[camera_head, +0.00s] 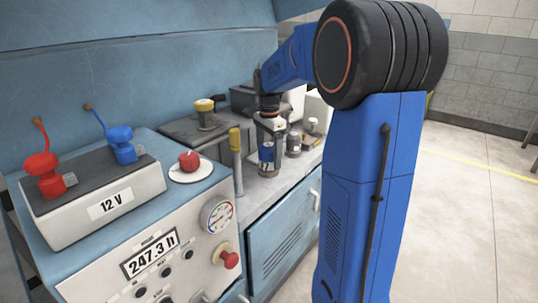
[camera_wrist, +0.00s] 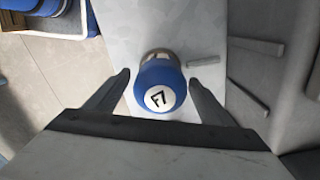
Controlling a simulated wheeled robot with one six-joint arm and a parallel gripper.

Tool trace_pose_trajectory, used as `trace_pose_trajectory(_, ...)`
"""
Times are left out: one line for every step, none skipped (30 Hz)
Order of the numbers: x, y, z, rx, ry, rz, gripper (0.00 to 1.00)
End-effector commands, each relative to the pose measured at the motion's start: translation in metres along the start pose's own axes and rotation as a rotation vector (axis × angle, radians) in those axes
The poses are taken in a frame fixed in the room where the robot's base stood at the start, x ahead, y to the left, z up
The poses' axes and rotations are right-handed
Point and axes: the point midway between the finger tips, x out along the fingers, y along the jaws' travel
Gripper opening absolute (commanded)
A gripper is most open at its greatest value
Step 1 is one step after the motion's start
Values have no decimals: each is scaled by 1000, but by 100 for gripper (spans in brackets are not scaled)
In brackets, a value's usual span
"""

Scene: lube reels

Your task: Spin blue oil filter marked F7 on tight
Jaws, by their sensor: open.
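The blue oil filter (camera_wrist: 172,76) is in the middle of the wrist view, with a white disc marked F7 on its end. It also shows in the head view (camera_head: 266,156), upright at the counter below my gripper (camera_head: 269,135). In the wrist view my gripper (camera_wrist: 163,82) has one finger on each side of the filter, with gaps showing on both sides. The jaws are open. A pale metallic piece shows at the filter's far end in the wrist view. I cannot tell how the filter is seated on it.
A yellow-topped post (camera_head: 236,160) stands close left of the filter. A yellow-capped container (camera_head: 205,114) stands behind it, and small jars (camera_head: 294,143) stand to the right. A 12 V box (camera_head: 95,190) with red and blue clamps and a gauge panel (camera_head: 150,252) fill the left.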

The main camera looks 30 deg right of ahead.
Motion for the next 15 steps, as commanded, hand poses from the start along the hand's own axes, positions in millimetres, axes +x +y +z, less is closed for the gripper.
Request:
trace_pose_trajectory(0,0,0,0,0,0,75)
trace_pose_trajectory(0,0,0,0,0,0,70)
trace_pose_trajectory(0,0,0,0,0,0,61)
trace_pose_trajectory(0,0,0,0,0,0,54)
trace_pose_trajectory(0,0,0,0,0,0,46)
trace_pose_trajectory(0,0,0,0,0,0,37)
trace_pose_trajectory(0,0,0,0,0,0,30)
trace_pose_trajectory(0,0,0,0,0,0,23)
trace_pose_trajectory(0,0,0,0,0,0,22)
trace_pose_trajectory(0,0,0,2,0,0,22)
trace_pose_trajectory(0,0,0,7,0,0,22)
trace_pose_trajectory(0,0,0,23,0,0,22)
trace_pose_trajectory(0,0,0,41,0,0,22)
trace_pose_trajectory(0,0,0,64,0,0,22)
trace_pose_trajectory(0,0,0,102,0,0,22)
